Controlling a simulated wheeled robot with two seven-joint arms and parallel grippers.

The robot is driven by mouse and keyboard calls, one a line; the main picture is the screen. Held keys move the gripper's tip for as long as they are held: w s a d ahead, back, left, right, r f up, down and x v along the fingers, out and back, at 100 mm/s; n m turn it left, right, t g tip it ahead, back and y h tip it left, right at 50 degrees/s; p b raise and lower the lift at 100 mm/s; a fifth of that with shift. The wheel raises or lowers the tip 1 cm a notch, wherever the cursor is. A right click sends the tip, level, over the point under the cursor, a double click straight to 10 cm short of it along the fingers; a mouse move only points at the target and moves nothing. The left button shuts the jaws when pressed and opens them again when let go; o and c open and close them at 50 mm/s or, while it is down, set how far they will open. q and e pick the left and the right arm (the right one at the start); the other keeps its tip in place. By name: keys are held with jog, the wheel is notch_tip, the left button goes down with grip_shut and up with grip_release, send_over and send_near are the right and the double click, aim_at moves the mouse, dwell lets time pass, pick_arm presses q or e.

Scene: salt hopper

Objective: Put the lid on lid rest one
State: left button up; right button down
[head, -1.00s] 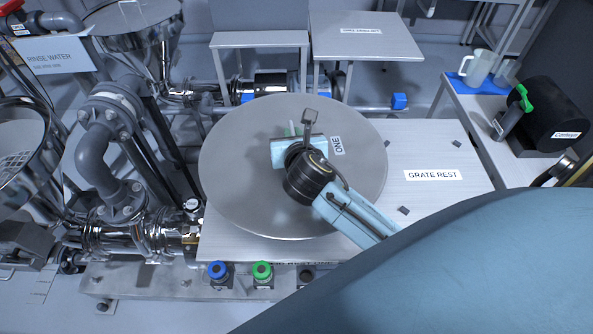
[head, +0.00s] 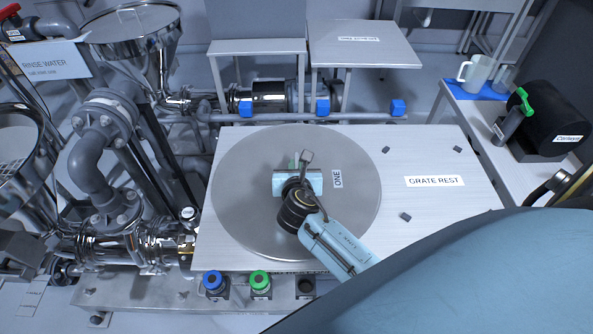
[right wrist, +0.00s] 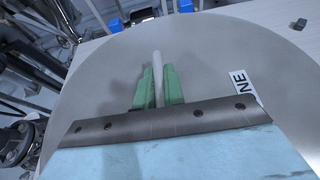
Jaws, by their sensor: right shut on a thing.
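The lid (head: 350,218) is a large round grey metal disc marked "ONE". It lies over the left part of the pale metal bench top in the head view, and I cannot tell whether it touches the surface. My right gripper (head: 299,163) is above the middle of the lid. In the right wrist view its green fingers (right wrist: 158,88) are shut on the lid's upright pale handle (right wrist: 158,68). The lid's face (right wrist: 215,65) fills most of that view. My left gripper is not in view.
The bare right part of the bench carries a "GRATE REST" label (head: 434,181) and small dark pegs (head: 405,217). Blue (head: 213,281) and green (head: 259,280) buttons line the front. Pipes and a steel hopper (head: 133,40) stand at the left. A side table with a jug (head: 478,73) is at right.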

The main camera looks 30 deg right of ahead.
jog(key=shift+f, duration=0.3)
jog(key=shift+f, duration=0.1)
jog(key=c, duration=1.5)
grip_release()
jog(key=shift+f, duration=0.15)
jog(key=shift+s+a+r, duration=0.1)
jog(key=shift+s+r, duration=0.1)
jog(key=p+v, duration=0.2)
jog(key=v, duration=0.9)
jog(key=shift+s+a+r, duration=0.1)
jog(key=shift+s+r, duration=0.05)
jog(key=shift+s, duration=0.1)
